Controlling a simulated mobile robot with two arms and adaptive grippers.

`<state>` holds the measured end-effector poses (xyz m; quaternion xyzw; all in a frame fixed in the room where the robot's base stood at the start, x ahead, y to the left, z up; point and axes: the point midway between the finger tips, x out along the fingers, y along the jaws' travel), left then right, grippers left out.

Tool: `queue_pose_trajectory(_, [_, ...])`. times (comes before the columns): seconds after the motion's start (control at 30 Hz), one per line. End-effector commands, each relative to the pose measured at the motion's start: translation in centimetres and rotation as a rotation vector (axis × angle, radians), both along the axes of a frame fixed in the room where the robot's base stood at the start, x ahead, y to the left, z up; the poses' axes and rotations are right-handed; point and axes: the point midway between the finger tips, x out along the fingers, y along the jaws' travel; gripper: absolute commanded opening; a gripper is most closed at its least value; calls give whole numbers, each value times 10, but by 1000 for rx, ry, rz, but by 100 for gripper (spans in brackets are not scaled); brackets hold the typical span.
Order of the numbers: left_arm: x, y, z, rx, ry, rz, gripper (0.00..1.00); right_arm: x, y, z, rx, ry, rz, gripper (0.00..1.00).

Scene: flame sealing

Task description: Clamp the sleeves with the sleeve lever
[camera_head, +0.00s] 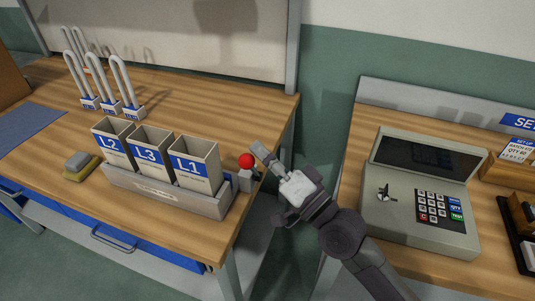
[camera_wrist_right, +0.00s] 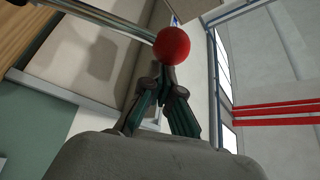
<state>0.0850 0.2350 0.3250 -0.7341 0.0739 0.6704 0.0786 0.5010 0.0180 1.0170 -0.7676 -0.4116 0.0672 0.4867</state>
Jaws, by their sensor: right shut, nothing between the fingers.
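The sleeves (camera_head: 157,158) are three open-topped light boxes with blue labels L2, L3 and L1, standing side by side in a grey holder (camera_head: 160,190) on the left bench. The sleeve lever's red ball knob (camera_head: 246,161) is at the holder's right end, above a small grey block (camera_head: 246,180). My right gripper (camera_head: 262,152) is shut and empty, its fingertips close to the right of the knob. In the right wrist view the red knob (camera_wrist_right: 172,46) shows just beyond the shut fingertips, on a thin rod. I cannot tell whether they touch. My left gripper is not in view.
Several U-shaped tubes (camera_head: 121,82) on blue-labelled bases stand at the back of the bench. A yellow-grey sponge-like block (camera_head: 79,165) lies left of the holder. A keypad machine (camera_head: 425,190) stands on the right bench, across a gap.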

Motion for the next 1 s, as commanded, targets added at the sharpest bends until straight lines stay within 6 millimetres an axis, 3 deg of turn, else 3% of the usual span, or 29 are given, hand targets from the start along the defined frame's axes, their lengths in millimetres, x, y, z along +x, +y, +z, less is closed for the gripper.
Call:
queue_pose_trajectory(0.1, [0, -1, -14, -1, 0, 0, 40, -10, 3, -7, 13, 9, -1, 0])
queue_pose_trajectory(0.4, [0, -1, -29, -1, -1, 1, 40, -24, 8, -13, -25, -84, 1, 0])
queue_pose_trajectory(1.0, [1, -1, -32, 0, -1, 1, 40, -29, 11, -16, -39, -113, 5, 0])
